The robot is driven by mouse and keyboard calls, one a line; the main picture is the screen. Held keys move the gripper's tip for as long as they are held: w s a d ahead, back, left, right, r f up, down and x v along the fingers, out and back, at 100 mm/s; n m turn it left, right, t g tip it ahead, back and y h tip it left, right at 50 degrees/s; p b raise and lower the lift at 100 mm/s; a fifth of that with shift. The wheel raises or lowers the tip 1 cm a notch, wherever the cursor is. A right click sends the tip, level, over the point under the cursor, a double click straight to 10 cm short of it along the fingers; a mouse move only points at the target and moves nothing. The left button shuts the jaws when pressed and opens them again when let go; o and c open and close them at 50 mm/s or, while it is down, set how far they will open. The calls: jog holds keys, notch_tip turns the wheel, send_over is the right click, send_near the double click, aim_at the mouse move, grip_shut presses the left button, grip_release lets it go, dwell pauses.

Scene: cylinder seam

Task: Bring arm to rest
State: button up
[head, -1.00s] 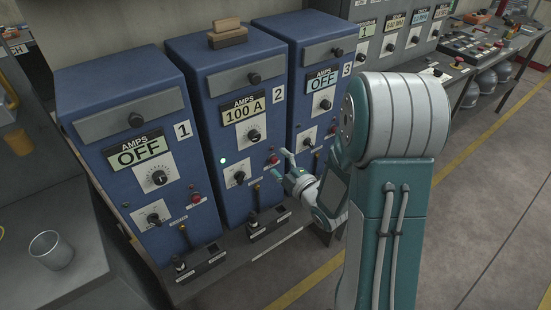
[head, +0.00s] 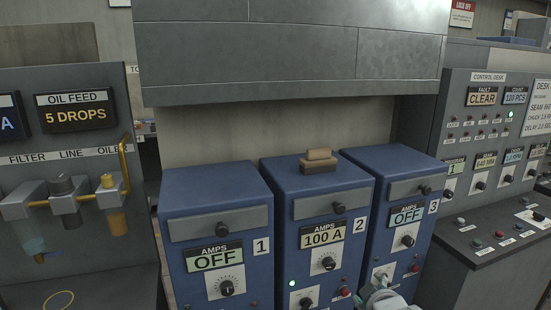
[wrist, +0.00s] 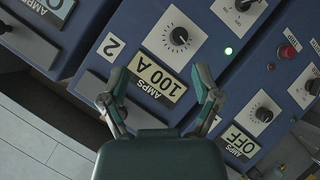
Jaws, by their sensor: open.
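My gripper (wrist: 161,76) is open and empty in the wrist view, its two fingers spread in front of the blue cabinet 2. In the head view a grey part of my arm (head: 385,299) shows at the bottom edge, in front of cabinet 3; the rest is out of view. Cabinet 2 (head: 282,217) reads 100 A, and its green lamp (head: 292,283) is lit. The 100 A display (wrist: 153,78) appears upside down between the fingers in the wrist view. I cannot tell whether the fingers touch the cabinet.
Cabinet 1 (head: 180,250) and cabinet 3 (head: 421,167) both read OFF. A brown block with a handle (head: 318,161) rests on cabinet 2. An oil feed panel (head: 82,87) stands left, a control desk (head: 460,240) right. A grey metal hood (head: 290,50) hangs above.

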jog(key=s+a+r+m+g, duration=0.1)
jog(key=s+m+g, duration=0.1)
jog(key=s, duration=0.5)
jog(key=s+a+r+m+g, duration=0.2)
jog(key=s+m, duration=0.2)
jog(key=s, duration=0.3)
jog(key=s+a+r+m+g, duration=0.2)
jog(key=s+m+g, duration=0.1)
jog(key=s, duration=0.4)
jog(key=shift+s+r, duration=0.25)
jog(key=shift+s, duration=0.05)
jog(key=shift+a, duration=0.1)
